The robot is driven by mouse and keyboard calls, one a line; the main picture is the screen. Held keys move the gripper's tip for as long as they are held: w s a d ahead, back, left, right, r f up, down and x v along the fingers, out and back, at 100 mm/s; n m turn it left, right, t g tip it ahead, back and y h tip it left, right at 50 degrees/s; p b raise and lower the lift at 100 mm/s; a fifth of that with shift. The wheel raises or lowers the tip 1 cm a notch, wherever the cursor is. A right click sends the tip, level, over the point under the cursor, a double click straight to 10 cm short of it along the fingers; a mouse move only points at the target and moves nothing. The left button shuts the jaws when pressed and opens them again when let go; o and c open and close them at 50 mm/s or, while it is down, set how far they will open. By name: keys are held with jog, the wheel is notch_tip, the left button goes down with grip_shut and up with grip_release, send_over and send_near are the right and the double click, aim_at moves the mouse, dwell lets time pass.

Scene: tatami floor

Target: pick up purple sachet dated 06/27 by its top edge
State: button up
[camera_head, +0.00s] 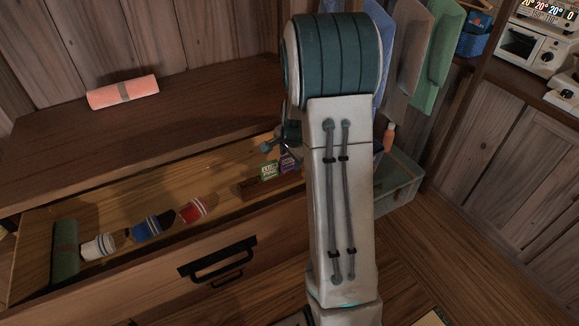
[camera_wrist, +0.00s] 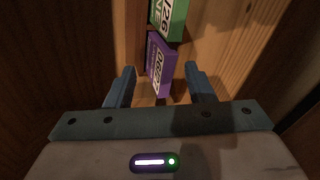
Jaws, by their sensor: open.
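The purple sachet (camera_wrist: 161,62) stands in the open drawer, with a white label that seems to read 06/27, partly legible in the wrist view. In the head view the purple sachet (camera_head: 289,162) shows beside a green sachet (camera_head: 269,171), partly hidden by my arm. In the wrist view the green sachet (camera_wrist: 168,18) is just beyond the purple one. My gripper (camera_wrist: 160,85) is open, with one blue finger on each side of the purple sachet's near end. No contact is visible. In the head view my arm hides most of the gripper.
The open drawer (camera_head: 160,192) also holds a green roll (camera_head: 65,252), a white cup (camera_head: 98,247), and blue (camera_head: 147,228) and red (camera_head: 192,211) items. A pink roll (camera_head: 123,92) lies on the cabinet top. A clear bin (camera_head: 398,182) stands right of my arm.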

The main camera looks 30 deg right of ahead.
jog(key=shift+w+f, duration=0.2)
jog(key=shift+f, duration=0.3)
grip_shut()
notch_tip(320, 180, up, 18)
jog(key=p, duration=1.2)
jog(key=shift+p, duration=0.4)
